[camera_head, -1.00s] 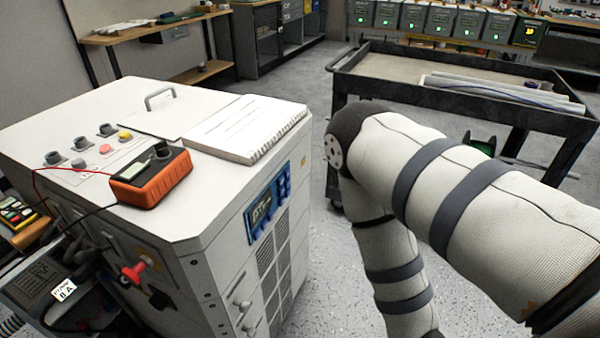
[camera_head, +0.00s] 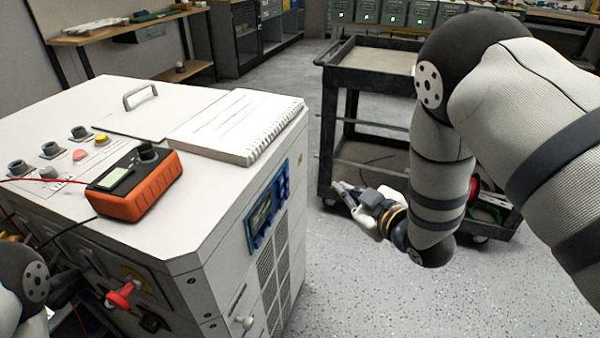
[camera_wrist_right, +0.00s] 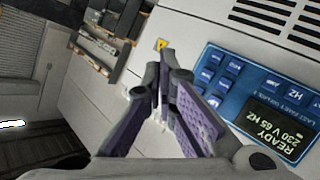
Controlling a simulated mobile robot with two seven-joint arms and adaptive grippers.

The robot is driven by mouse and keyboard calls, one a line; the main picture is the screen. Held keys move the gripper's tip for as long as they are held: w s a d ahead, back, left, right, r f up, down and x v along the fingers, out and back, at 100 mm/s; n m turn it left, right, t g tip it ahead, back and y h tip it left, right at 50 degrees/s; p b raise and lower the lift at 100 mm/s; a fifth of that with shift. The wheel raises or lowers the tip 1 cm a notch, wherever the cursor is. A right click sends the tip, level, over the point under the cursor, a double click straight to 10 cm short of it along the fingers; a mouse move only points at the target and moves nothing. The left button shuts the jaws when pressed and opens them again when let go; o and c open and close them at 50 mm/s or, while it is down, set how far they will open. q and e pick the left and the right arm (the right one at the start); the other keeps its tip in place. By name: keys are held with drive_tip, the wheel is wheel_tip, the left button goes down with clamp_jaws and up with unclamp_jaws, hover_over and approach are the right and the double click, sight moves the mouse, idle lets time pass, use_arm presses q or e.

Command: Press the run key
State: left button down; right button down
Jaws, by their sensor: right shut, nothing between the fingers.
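The blue control panel (camera_head: 262,215) is on the side face of the white cabinet. In the right wrist view the panel (camera_wrist_right: 243,72) lies tilted, with several blue keys and a dark display (camera_wrist_right: 277,130) reading "READY 230 V 65 HZ". One key reads "HZ" (camera_wrist_right: 293,88); I cannot make out which is the run key. My right gripper (camera_head: 342,188) is to the right of the panel in the head view, apart from it. Its purple-padded fingers (camera_wrist_right: 170,72) are shut and empty, beside the panel in the wrist view. My left gripper is not in view.
The white cabinet (camera_head: 135,190) carries an orange meter (camera_head: 135,185), a spiral notebook (camera_head: 235,125) and several knobs on top. A red connector (camera_head: 122,295) is on its front. A dark cart (camera_head: 345,100) stands behind my right arm. Bare floor lies right of the cabinet.

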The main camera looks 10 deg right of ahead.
sight(287, 172)
drive_tip(key=shift+r, duration=0.1)
